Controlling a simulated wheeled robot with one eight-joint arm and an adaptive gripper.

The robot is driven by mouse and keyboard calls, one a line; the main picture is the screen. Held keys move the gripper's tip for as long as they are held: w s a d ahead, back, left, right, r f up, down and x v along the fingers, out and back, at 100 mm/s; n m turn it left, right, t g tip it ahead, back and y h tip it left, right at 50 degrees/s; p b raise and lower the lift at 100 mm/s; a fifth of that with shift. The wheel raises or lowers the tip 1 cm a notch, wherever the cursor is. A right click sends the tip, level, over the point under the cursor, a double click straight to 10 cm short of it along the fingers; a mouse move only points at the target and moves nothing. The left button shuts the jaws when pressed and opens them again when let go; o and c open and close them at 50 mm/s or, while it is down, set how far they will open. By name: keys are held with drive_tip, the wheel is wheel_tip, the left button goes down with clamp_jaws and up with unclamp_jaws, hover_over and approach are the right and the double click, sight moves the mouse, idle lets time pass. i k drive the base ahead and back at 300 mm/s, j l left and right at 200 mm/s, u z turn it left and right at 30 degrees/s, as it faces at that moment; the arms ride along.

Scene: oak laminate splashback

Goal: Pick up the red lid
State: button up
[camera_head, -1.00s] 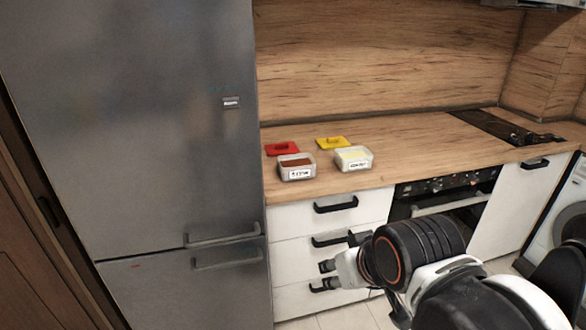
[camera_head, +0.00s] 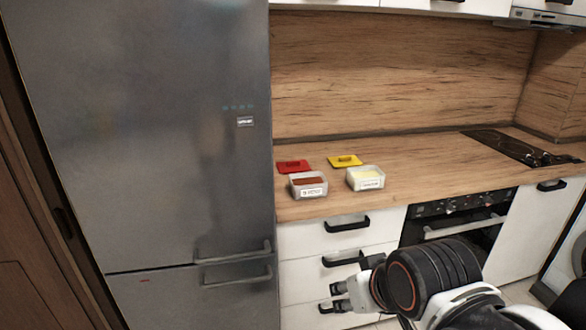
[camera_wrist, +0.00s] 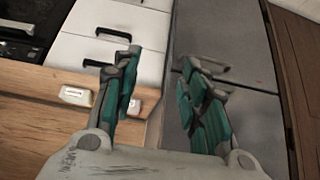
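The red lid (camera_head: 293,166) lies flat on the wooden counter, near the fridge, behind a clear container with reddish-brown contents (camera_head: 309,186). A yellow lid (camera_head: 345,160) lies to its right, behind a clear container with pale yellow contents (camera_head: 366,178). My gripper (camera_head: 338,297) is in front of the drawers, below the counter top and well apart from the red lid. In the wrist view my gripper (camera_wrist: 158,95) has its two fingers spread wide with nothing between them. The red lid cannot be made out in the wrist view.
The grey fridge (camera_head: 150,170) stands directly left of the counter (camera_head: 430,165). White drawers with black handles (camera_head: 347,224) and an oven (camera_head: 455,225) are below. A black hob (camera_head: 520,147) is at the right. The counter between containers and hob is clear.

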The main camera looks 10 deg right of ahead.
sight(298, 166)
drive_tip(key=i+l+u, duration=0.4)
drive_tip(key=i+l, duration=0.25)
drive_tip(key=i, duration=0.2)
drive_tip(key=i+l+u, duration=0.35)
drive_tip(key=i+l, duration=0.35)
drive_tip(key=l, duration=0.2)
